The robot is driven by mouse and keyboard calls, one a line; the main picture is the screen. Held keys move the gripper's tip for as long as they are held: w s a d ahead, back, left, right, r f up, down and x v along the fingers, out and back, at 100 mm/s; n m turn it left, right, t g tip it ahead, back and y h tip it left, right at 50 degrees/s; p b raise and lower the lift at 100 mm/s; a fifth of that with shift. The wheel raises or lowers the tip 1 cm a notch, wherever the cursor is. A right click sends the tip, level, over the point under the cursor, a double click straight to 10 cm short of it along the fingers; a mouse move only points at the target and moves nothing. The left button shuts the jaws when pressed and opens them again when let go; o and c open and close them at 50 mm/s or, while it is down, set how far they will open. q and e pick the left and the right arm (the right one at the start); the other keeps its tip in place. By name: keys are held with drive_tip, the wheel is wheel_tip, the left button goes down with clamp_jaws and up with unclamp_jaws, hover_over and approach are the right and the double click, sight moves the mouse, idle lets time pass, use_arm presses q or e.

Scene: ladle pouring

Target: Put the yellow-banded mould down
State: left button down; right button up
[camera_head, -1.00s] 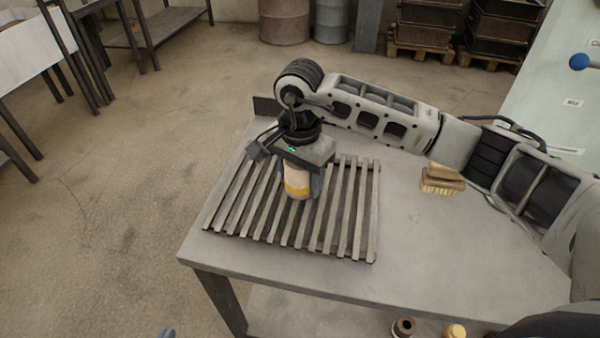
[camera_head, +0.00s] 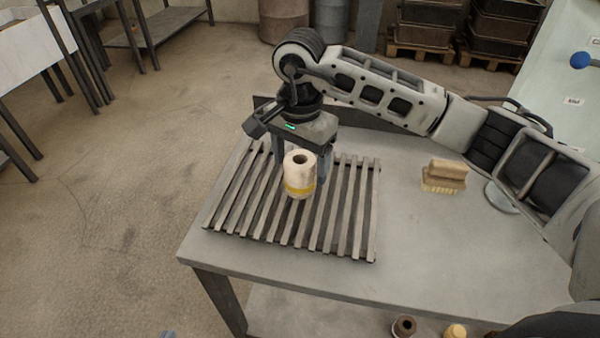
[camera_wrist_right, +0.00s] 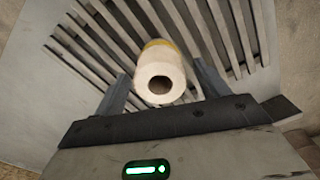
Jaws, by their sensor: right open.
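The yellow-banded mould (camera_head: 300,178) is a cream cylinder with a dark hole in its top and a yellow band low on its side. It stands upright on the slatted rack (camera_head: 362,215) on the table. My right gripper (camera_head: 300,163) is open just behind and above it, its fingers apart on either side. In the right wrist view, the mould (camera_wrist_right: 162,72) shows between the open fingers (camera_wrist_right: 160,88), with gaps at both sides. Only a small blue-grey tip, seemingly of my left gripper (camera_head: 168,334), shows at the bottom edge of the head view.
A wooden brush (camera_head: 443,177) lies on the table right of the rack, beside a round grey disc (camera_head: 500,197). The front table top (camera_head: 430,255) is clear. A dark-topped mould (camera_head: 404,326) and a yellowish object (camera_head: 455,331) sit lower, below the front edge.

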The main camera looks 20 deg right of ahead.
wheel_tip(320, 180, up, 7)
drive_tip(key=shift+f, duration=0.1)
drive_tip(key=shift+r, duration=0.7)
drive_tip(key=shift+r, duration=0.1)
